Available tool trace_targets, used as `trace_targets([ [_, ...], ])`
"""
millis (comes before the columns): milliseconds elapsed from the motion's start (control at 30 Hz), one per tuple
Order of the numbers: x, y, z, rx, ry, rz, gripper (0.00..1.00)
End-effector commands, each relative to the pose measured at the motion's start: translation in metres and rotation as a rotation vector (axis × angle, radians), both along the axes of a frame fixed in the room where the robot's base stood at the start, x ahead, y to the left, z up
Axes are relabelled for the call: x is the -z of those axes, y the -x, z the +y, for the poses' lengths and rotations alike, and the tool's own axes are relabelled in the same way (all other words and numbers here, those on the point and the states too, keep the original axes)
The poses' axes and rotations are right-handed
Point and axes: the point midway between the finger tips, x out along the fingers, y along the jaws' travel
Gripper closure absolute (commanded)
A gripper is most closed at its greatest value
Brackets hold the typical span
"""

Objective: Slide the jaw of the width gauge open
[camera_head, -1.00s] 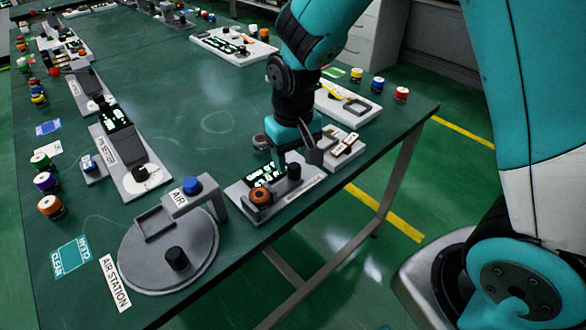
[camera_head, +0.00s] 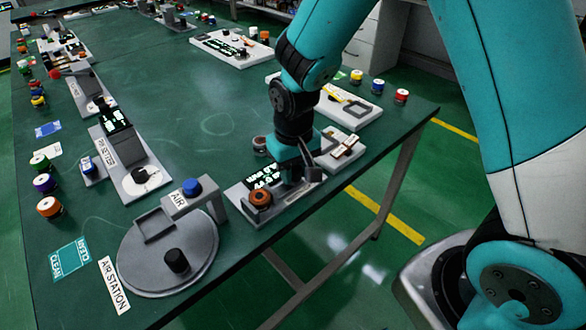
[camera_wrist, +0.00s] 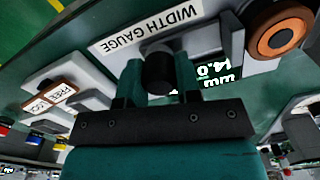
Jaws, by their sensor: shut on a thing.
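The width gauge (camera_head: 297,197) is a grey plate near the table's right-hand front edge, with a lit display (camera_head: 262,175) and an orange-and-black round piece (camera_head: 260,199). Its name label (camera_wrist: 148,28) shows upside down in the wrist view. The jaw's black knob (camera_wrist: 158,70) stands between the fingers of my gripper (camera_wrist: 158,84), which is shut on it. In the head view my gripper (camera_head: 296,175) is low over the gauge and hides the knob. The display in the wrist view (camera_wrist: 211,73) seems to end in "4.0 mm"; its first characters are unclear.
A white block with labelled keys (camera_head: 341,147) stands just behind the gauge. The air station (camera_head: 168,250) with its blue button (camera_head: 192,186) is to the left. A small dark-topped jar (camera_head: 260,144) is behind the display. The table's middle is clear.

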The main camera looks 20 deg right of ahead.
Motion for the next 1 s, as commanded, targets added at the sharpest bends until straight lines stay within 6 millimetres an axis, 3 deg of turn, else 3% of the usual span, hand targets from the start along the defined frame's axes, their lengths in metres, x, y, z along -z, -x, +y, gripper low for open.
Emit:
trace_targets([
  [167, -0.002, -0.006, -0.019, 0.004, 0.001, 0.001, 1.00],
  [400, 0.000, -0.007, -0.019, 0.000, 0.000, 0.000, 1.00],
  [433, 0.000, -0.007, -0.019, 0.000, 0.000, 0.000, 0.64],
  [533, 0.000, -0.007, -0.019, 0.000, 0.000, 0.000, 0.43],
  [833, -0.002, -0.007, -0.019, 0.000, 0.000, -0.001, 0.43],
  [1000, -0.023, -0.007, -0.019, 0.000, 0.000, -0.005, 0.43],
])
